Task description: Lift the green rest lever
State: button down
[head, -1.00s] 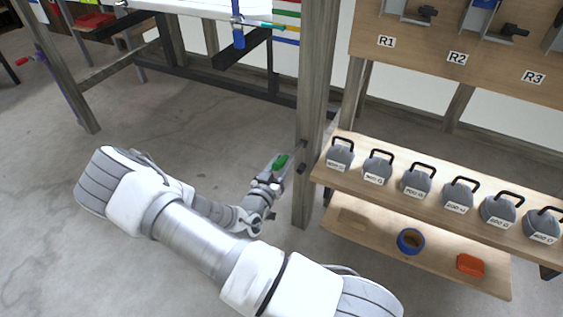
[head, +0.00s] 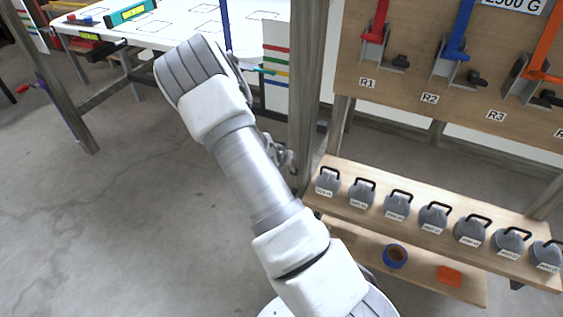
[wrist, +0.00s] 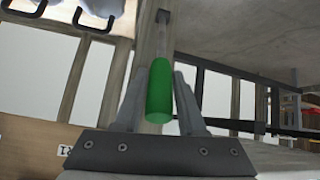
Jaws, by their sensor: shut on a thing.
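The green rest lever (wrist: 160,92) shows in the wrist view as a rounded green grip on a thin grey bar, which runs away along a wooden post. My gripper (wrist: 157,78) is shut on the green grip, with one finger on each side. In the head view my arm covers most of the gripper. Only some wrist parts show beside the wooden post (head: 305,100), and the green grip is hidden there.
A shelf (head: 400,215) with several grey handled weights stands right of the post. A lower shelf holds a blue ring (head: 395,256) and an orange block (head: 449,276). A white board (head: 185,25) is at upper left. The floor (head: 120,220) at left is clear.

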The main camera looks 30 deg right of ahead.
jog(key=d, duration=0.1)
jog(key=w+d+r+y, duration=0.1)
jog(key=w+g, duration=0.1)
jog(key=shift+d+r+y+p, duration=0.3)
jog(key=shift+d, duration=0.1)
jog(key=shift+w+d+r+g+y, duration=0.15)
jog(key=shift+w+d+g+y, duration=0.6)
jog(key=shift+d, duration=0.2)
jog(key=c, duration=0.5)
grip_release()
jog(key=p+v, duration=0.2)
jog(key=v, duration=1.5)
jog(key=shift+p, duration=0.4)
jog(key=shift+s+a, duration=0.1)
